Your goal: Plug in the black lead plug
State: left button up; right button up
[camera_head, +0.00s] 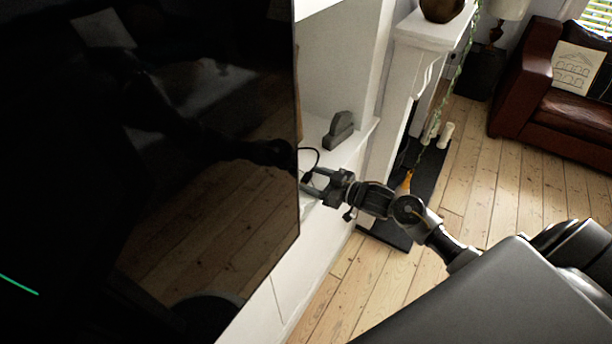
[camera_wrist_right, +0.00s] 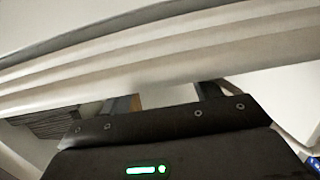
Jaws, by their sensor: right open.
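A thin black lead (camera_head: 316,153) arcs above the white shelf beside the screen's right edge. A small dark piece at its lower end, by my gripper's fingers, may be the black lead plug (camera_head: 307,178). My right gripper (camera_head: 310,183) reaches in from the right with its fingers open at the shelf edge, close to the lead. I cannot tell whether they touch it. In the right wrist view, parts of the two fingers (camera_wrist_right: 163,100) show apart under a white ridged moulding (camera_wrist_right: 150,60); no plug is clear there. No socket can be made out. My left gripper is not in view.
A large dark glossy screen (camera_head: 150,180) fills the left, close beside the gripper. A grey ornament (camera_head: 339,131) stands on the white shelf (camera_head: 358,143). A white fireplace (camera_head: 405,75) is behind, with a red-brown sofa (camera_head: 570,115) at right.

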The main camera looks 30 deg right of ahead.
jog(key=shift+w, duration=0.15)
jog(key=c, duration=0.8)
jog(key=shift+r, duration=0.3)
notch_tip(320, 180, up, 2)
jog(key=shift+r+b, duration=0.15)
jog(key=shift+b, duration=0.5)
jog(key=s+d+r, duration=0.1)
jog(key=s+r, duration=0.2)
jog(key=s, duration=0.1)
jog(key=s+d+r, duration=0.1)
jog(key=s+r, duration=0.2)
jog(key=s, duration=0.2)
jog(key=s+d+r+b, duration=0.1)
jog(key=s+r, duration=0.3)
jog(key=shift+s+d, duration=0.3)
jog(key=shift+s, duration=0.05)
